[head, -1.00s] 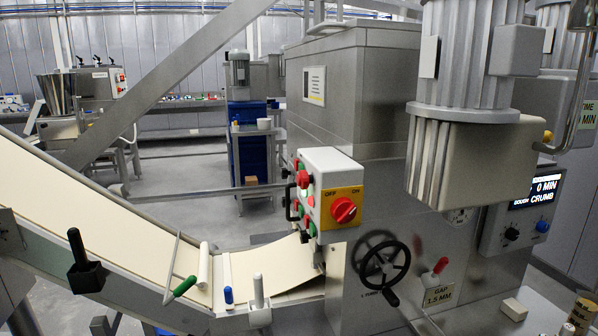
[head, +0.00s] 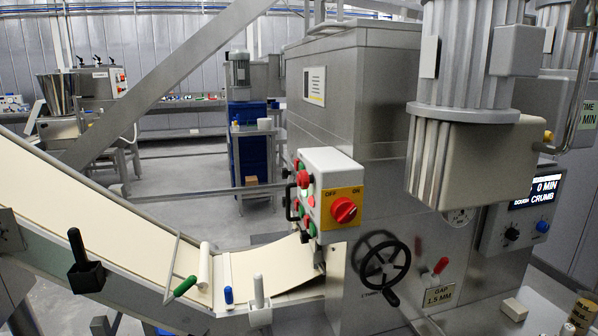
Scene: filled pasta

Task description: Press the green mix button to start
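No button that I can read as the mix button shows in the head view. A white control box (head: 330,166) on the steel machine carries red and green buttons on its narrow left face, seen edge-on. The box's yellow front plate has a red OFF/ON rotary switch (head: 343,210). At the right, a grey panel (head: 497,226) has a lit display (head: 534,193) reading "0 MIN" and "DOUGH CRUMB", a black knob and a blue knob (head: 541,226). Part of that panel is hidden behind the machine. Neither gripper is in view.
An inclined conveyor (head: 85,215) with a pale sheet runs down from the left to the machine. A black handwheel (head: 384,262) and a red-tipped lever (head: 440,265) by the "GAP 1.5 MM" sign stick out in front. A large ribbed motor (head: 465,60) overhangs at upper right.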

